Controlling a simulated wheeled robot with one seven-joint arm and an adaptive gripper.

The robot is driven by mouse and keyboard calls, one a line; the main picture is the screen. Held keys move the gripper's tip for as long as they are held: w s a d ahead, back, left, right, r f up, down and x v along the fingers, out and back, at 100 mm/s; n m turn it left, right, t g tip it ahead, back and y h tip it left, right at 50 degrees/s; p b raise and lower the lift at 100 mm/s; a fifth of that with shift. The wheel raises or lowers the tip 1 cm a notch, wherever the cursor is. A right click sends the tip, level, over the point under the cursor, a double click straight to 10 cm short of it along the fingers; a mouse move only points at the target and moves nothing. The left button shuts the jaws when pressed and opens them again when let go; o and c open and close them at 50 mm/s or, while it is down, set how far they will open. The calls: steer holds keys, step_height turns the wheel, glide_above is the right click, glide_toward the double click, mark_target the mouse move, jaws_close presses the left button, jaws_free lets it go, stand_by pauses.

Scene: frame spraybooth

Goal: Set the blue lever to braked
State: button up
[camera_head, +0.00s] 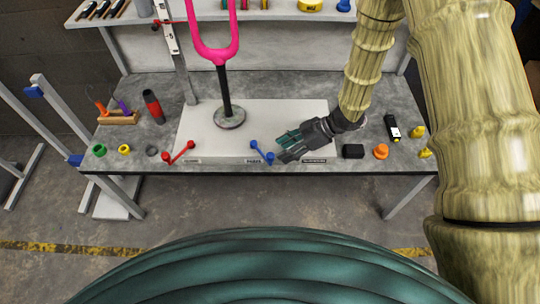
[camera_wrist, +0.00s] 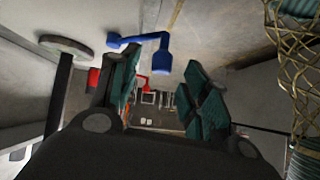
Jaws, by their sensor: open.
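The blue lever (camera_head: 262,151) is on the front edge of the white panel, right of centre, with its arm slanting down to the right. In the wrist view the blue lever (camera_wrist: 160,55) shows ahead, between and beyond my fingers, with its knob end near the middle of the gap. My gripper (camera_head: 288,147) is just right of the lever, with its green-padded fingers apart and nothing between them. It also shows in the wrist view (camera_wrist: 165,100). Whether a finger touches the lever I cannot tell. Labels below the levers are too small to read.
A red lever (camera_head: 178,152) is to the left on the same panel (camera_head: 195,125). A pink fork on a black post (camera_head: 225,95) stands behind. A black block (camera_head: 352,151), an orange knob (camera_head: 381,151) and yellow pieces (camera_head: 417,132) lie to the right.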

mark_target(271, 154)
step_height(271, 154, up, 5)
steer(key=w+d+n+g+h, duration=0.2)
steer(key=w+n+g, duration=0.1)
steer(key=n, duration=0.3)
steer(key=x, duration=1.1)
steer(key=shift+s+a+p, duration=0.1)
steer(key=shift+s+p, duration=0.2)
steer(key=shift+p, duration=0.1)
jaws_close()
